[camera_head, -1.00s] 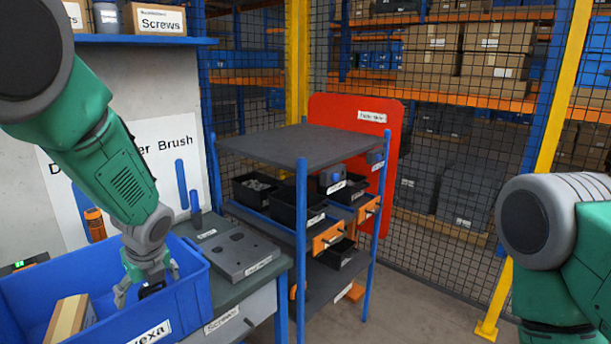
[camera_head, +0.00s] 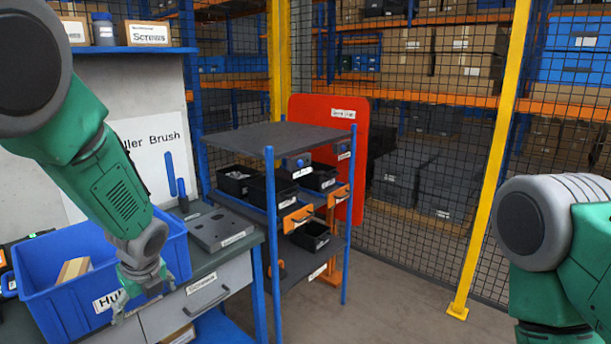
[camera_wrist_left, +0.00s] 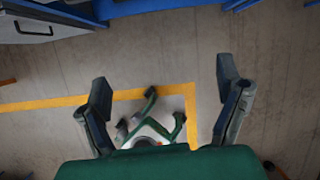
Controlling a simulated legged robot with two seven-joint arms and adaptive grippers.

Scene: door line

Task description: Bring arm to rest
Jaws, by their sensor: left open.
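My left arm (camera_head: 110,185) comes in from the left of the head view and hangs downward. Its gripper (camera_head: 145,292) is low, in front of the right part of the blue bin (camera_head: 60,312).
A workbench drawer (camera_head: 200,300) is behind the left gripper. A carton (camera_head: 74,270) lies in the bin. A dark shelf cart (camera_head: 275,140) stands right of the bench, before a red board (camera_head: 356,190) and mesh fence. Grey floor (camera_head: 400,290) is clear in the middle.

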